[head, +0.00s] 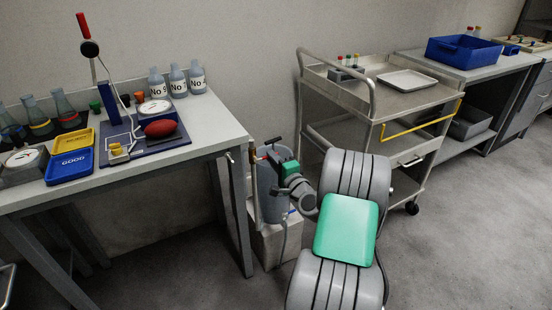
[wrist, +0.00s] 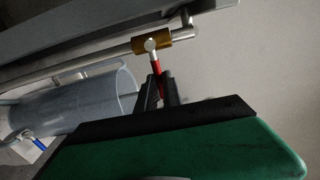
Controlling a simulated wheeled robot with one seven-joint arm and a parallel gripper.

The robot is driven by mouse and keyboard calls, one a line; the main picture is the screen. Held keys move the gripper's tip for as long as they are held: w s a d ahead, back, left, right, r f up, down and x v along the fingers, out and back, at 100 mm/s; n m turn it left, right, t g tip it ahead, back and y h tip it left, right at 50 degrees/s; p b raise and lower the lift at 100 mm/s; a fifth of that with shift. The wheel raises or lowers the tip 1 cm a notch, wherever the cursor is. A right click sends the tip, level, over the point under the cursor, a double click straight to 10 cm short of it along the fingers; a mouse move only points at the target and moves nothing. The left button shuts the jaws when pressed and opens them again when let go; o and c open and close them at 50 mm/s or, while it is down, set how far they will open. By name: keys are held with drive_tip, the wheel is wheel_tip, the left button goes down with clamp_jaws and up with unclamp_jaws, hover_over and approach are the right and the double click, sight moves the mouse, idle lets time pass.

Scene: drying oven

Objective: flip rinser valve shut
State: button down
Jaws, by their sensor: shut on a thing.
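The rinser valve (wrist: 152,41) is a brass body with a pale round hub on a silver pipe, and a short red lever (wrist: 157,67) comes off the hub. My gripper (wrist: 161,88) has its black fingers shut on the red lever, below the hub in the wrist view. The lever's far end is hidden between the fingers. In the head view my gripper (head: 267,153) is at the upright pipe (head: 253,172) beside the table; the valve body is small there and partly hidden by my gripper.
A translucent grey-blue cylinder (head: 267,190) stands on a pale box (head: 268,243) beneath my gripper. A blue lever (wrist: 40,143) shows lower left in the wrist view. The table (head: 215,125) is close on the left, a metal cart (head: 400,101) on the right. Floor is clear at the right.

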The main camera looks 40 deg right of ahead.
drive_tip(key=c, duration=1.5)
unclamp_jaws()
drive_tip(key=shift+s, duration=0.1)
drive_tip(key=s+a, duration=0.1)
drive_tip(key=s, duration=0.6)
drive_tip(key=shift+s, duration=0.25)
drive_tip(key=shift+f, duration=0.1)
